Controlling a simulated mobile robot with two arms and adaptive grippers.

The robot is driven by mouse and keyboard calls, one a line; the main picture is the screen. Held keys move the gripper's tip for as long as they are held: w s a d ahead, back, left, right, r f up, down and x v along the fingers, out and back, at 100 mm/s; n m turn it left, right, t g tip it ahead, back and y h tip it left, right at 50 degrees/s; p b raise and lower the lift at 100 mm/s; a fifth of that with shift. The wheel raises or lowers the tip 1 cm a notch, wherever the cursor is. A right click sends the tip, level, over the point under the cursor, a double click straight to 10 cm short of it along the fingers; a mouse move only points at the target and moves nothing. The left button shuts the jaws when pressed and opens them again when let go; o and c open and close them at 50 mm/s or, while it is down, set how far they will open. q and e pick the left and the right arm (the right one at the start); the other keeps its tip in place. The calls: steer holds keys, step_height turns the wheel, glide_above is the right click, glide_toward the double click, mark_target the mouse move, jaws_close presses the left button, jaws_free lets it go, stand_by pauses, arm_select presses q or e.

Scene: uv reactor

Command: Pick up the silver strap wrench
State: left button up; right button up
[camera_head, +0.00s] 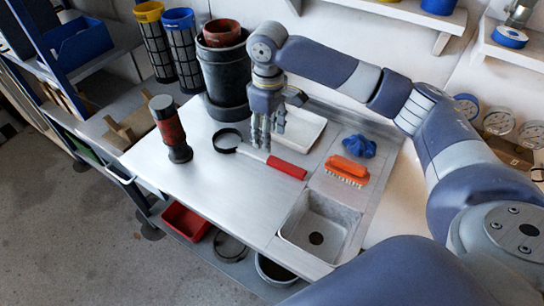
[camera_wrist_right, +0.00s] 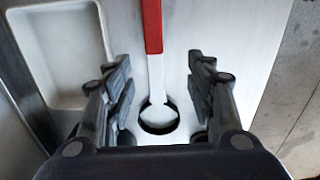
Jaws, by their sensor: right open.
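The strap wrench lies flat on the metal counter, with a silver shaft (camera_head: 252,153), a red handle (camera_head: 287,167) and a black strap loop (camera_head: 226,141). My right gripper (camera_head: 267,138) points down above the shaft, open and empty. In the right wrist view, the silver shaft (camera_wrist_right: 156,75) runs between the spread fingers of the gripper (camera_wrist_right: 159,72). The red handle (camera_wrist_right: 152,25) extends to the top of that view and the black loop (camera_wrist_right: 159,118) sits near the palm. I see no contact between fingers and wrench. My left gripper is not in view.
A white tray (camera_head: 313,136) lies behind the wrench. A dark red and black cylinder (camera_head: 169,128) stands at the left, and black pots (camera_head: 226,85) stand at the back. An orange brush (camera_head: 347,168), a blue cloth (camera_head: 359,146) and a sink (camera_head: 337,211) are at the right.

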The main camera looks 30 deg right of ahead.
glide_above(272, 159)
step_height(272, 159, down, 4)
steer(key=shift+w+f, duration=0.1)
steer(key=shift+f, duration=0.15)
steer(key=f, duration=0.4)
steer(key=shift+s, duration=0.2)
steer(key=shift+f, duration=0.75)
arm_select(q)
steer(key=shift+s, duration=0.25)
arm_select(e)
steer(key=shift+w+r, duration=0.1)
jaws_close()
